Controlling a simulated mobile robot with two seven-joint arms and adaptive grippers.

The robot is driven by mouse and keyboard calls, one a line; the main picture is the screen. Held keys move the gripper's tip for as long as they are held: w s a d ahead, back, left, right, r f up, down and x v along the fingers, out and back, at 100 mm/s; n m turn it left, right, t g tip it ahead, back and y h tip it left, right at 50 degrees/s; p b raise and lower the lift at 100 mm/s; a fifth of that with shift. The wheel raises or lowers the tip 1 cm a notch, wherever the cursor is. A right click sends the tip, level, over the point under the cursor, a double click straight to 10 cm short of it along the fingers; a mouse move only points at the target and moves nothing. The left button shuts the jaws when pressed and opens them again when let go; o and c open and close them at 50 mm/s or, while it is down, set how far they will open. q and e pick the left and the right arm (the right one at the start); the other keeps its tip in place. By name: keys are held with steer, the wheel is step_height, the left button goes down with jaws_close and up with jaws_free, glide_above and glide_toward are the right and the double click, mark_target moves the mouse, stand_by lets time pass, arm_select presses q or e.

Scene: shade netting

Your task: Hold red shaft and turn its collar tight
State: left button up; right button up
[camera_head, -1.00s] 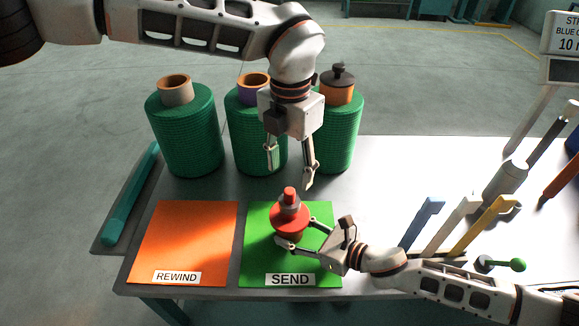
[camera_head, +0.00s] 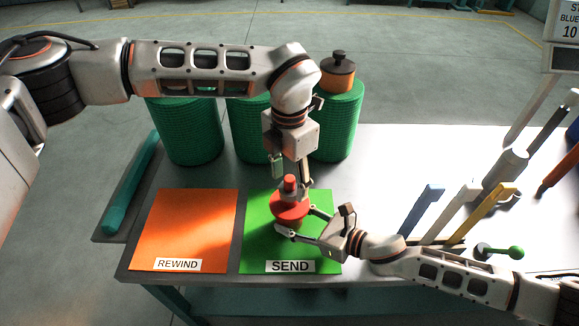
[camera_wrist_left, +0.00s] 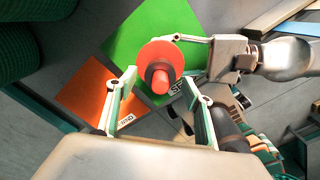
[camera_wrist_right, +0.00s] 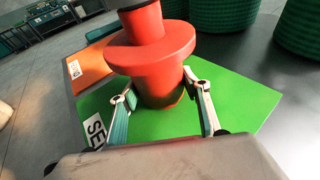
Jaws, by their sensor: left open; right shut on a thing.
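The red shaft (camera_head: 289,209) with its wide round flange stands upright over the green SEND mat (camera_head: 254,245). Its dark grey collar (camera_wrist_left: 150,75) sits around the shaft above the flange, below the red tip. My right gripper (camera_head: 296,223) is shut on the shaft below the flange; the right wrist view shows its fingers on either side of the red body (camera_wrist_right: 158,88). My left gripper (camera_head: 292,177) points down from above, open, its fingers spread on either side of the shaft's top. Whether they touch the collar cannot be told.
An orange REWIND mat (camera_head: 185,230) lies left of the green one. Several green netting rolls (camera_head: 187,135) stand behind the table edge, partly hidden by my left arm. Blue, white and yellow upright pieces (camera_head: 424,214) and a green-knobbed part (camera_head: 515,252) are at the right.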

mark_target(290, 188)
arm_select(q)
steer(key=shift+f, duration=1.55)
jaws_close()
steer(key=shift+m, duration=2.3)
steer(key=m, duration=0.8)
steer(key=shift+m, duration=0.3)
steer(key=shift+r+m, duration=0.1)
steer(key=shift+m, duration=1.9)
steer(key=shift+o, duration=0.2)
jaws_free()
